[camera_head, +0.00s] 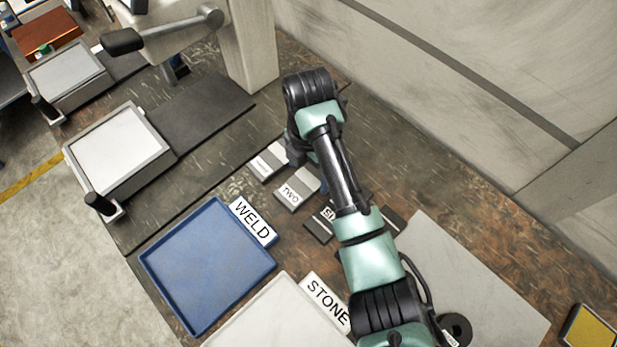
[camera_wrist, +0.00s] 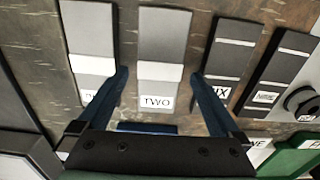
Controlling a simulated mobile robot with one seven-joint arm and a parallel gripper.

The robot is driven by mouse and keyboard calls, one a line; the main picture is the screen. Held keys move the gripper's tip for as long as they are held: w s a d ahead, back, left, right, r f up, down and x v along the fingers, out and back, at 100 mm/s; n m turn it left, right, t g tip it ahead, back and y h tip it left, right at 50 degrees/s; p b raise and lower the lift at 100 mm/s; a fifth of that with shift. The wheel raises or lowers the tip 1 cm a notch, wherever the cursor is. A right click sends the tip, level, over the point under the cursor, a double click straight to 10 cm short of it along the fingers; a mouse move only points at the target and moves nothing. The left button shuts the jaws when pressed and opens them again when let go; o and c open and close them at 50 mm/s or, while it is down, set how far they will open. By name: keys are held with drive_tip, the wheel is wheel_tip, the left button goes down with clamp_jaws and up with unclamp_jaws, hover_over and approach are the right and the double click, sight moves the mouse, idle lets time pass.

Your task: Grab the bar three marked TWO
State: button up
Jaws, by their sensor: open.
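The bar marked TWO (camera_wrist: 165,38) is grey with a pale band across it and a white label. In the wrist view it lies flat on the worktop, between the two blue fingers of my gripper (camera_wrist: 159,74). The fingers are spread, one on each side of the bar, with a gap on both sides. I cannot tell how high the fingertips are above it. In the head view the TWO bar (camera_head: 297,188) lies just below my wrist, and my gripper is mostly hidden behind my arm.
Another grey bar (camera_wrist: 88,30) lies to the left. A dark bar ending in "IX" (camera_wrist: 232,55) and another dark bar (camera_wrist: 283,65) lie to the right. A blue WELD tray (camera_head: 205,265) and a white STONE tray (camera_head: 275,320) stand in front. A wall rises behind.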

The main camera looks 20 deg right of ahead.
wheel_tip(320, 180, down, 2)
drive_tip(key=shift+f, duration=0.1)
clamp_jaws()
drive_tip(key=shift+w+r, duration=0.1)
drive_tip(key=shift+r, duration=0.1)
idle(0.5)
